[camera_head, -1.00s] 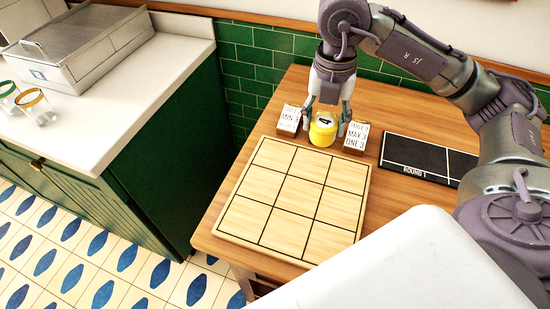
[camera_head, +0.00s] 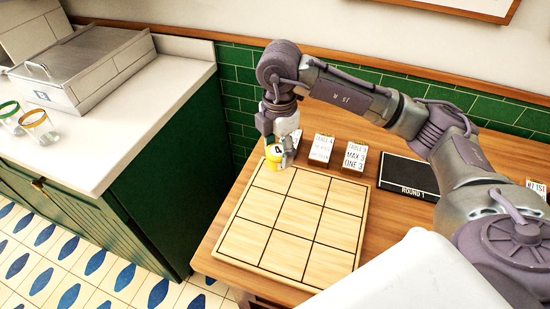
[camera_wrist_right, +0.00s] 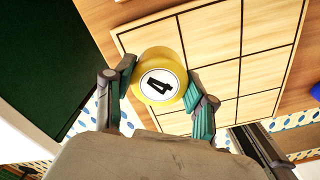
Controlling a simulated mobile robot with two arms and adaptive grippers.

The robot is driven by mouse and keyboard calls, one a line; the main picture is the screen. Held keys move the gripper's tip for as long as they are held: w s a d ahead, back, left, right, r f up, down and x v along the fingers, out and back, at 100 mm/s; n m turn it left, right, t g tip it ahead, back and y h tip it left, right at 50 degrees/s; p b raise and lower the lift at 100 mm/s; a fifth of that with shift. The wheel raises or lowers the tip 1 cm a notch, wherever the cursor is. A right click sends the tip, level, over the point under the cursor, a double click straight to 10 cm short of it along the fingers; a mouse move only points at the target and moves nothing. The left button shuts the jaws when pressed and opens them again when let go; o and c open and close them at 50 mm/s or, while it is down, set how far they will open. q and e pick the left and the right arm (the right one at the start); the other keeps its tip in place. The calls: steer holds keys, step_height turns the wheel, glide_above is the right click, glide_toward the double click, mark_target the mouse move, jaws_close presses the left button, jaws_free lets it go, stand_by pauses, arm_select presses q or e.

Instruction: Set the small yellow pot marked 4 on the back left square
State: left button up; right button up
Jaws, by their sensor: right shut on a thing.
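The small yellow pot marked 4 (camera_head: 274,155) is between the fingers of my right gripper (camera_head: 279,147), over the back left square (camera_head: 272,177) of the wooden board (camera_head: 237,241). In the right wrist view the pot (camera_wrist_right: 160,77) shows its white lid with a black 4, and the fingers of my right gripper (camera_wrist_right: 163,88) close on both sides of it. The board (camera_wrist_right: 218,72) lies beyond it. I cannot tell whether the pot's base touches the board. The board's visible squares are empty. My left gripper is not in view.
A black slate reading ROUND 1 (camera_head: 408,177) lies to the right. A white counter (camera_head: 120,115) with a metal box (camera_head: 85,65) and glasses (camera_head: 38,124) stands left, across a gap.

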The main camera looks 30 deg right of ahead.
mark_target(275, 163)
steer(key=shift+w+a+f, duration=0.2)
steer(key=shift+w+a, duration=0.05)
steer(key=shift+f, duration=0.3)
steer(key=shift+f+p, duration=0.5)
steer(key=shift+f, duration=1.3)
steer(key=shift+f, duration=0.2)
steer(key=o, duration=1.3)
steer(key=shift+c, duration=0.2)
steer(key=shift+r, duration=0.1)
step_height(275, 163, up, 12)
steer(key=shift+r+b, duration=0.15)
steer(key=shift+b, duration=0.45)
